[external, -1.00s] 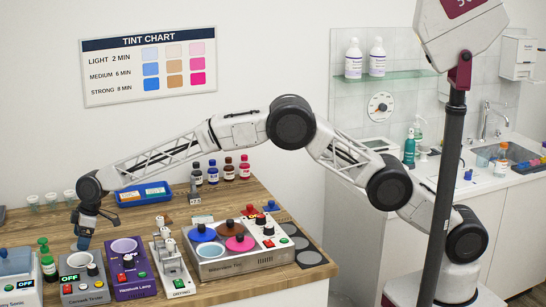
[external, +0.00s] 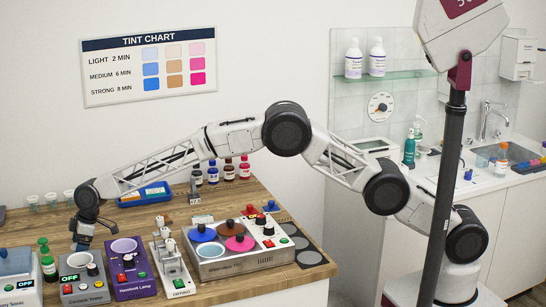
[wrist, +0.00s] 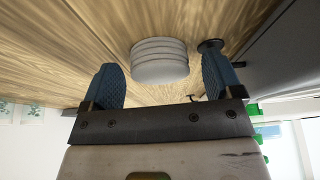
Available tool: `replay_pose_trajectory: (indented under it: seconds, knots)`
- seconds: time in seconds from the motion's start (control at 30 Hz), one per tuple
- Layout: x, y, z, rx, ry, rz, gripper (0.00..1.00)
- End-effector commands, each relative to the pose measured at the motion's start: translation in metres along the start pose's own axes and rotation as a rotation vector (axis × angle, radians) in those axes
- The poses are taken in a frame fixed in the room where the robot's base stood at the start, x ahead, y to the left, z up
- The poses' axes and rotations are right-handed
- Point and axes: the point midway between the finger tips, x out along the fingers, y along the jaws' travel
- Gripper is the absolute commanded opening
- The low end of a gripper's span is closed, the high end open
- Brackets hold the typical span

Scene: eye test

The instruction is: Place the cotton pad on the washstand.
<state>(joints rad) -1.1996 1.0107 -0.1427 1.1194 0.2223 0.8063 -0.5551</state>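A short stack of round white pads, which look like cotton pads (wrist: 160,62), sits on the wooden counter in the wrist view. I cannot make it out in the external view. My gripper (wrist: 162,82) is open, with one blue finger on each side of the stack and a gap to each. The stack lies between and a little beyond the fingertips, not held. In the external view my gripper (external: 90,238) hangs low over the left part of the counter, behind the timer boxes. The washstand (external: 480,182) is the white counter with a sink at the right, far from my gripper.
The wooden counter (external: 150,222) is crowded: a grey box (external: 84,287), a purple lamp box (external: 132,282), a warmer with coloured pots (external: 236,263), a blue tray (external: 143,196) and bottles. A dark pole (external: 447,190) stands before the washstand. Cups and bottles stand near the sink.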

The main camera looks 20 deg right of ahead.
Motion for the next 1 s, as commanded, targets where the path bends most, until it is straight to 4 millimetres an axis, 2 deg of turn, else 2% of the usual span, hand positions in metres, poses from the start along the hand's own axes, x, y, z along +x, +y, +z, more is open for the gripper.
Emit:
replay_pose_trajectory:
  seconds: [0.03, 0.3, 0.43, 0.47, 0.73, 1.0]
  knots:
    - [0.0, 0.0, 0.0, 0.0, 0.0, 0.0, 0.77]
    - [0.0, 0.0, 0.0, 0.0, 0.0, 0.0, 0.36]
    - [0.0, 0.0, 0.0, 0.0, 0.0, 0.0, 0.35]
    - [0.0, 0.0, 0.0, 0.0, 0.0, 0.0, 0.31]
    - [-0.003, 0.0, -0.001, 0.0, 0.0, 0.0, 0.31]
    - [-0.025, 0.0, -0.011, -0.001, 0.002, 0.001, 0.3]
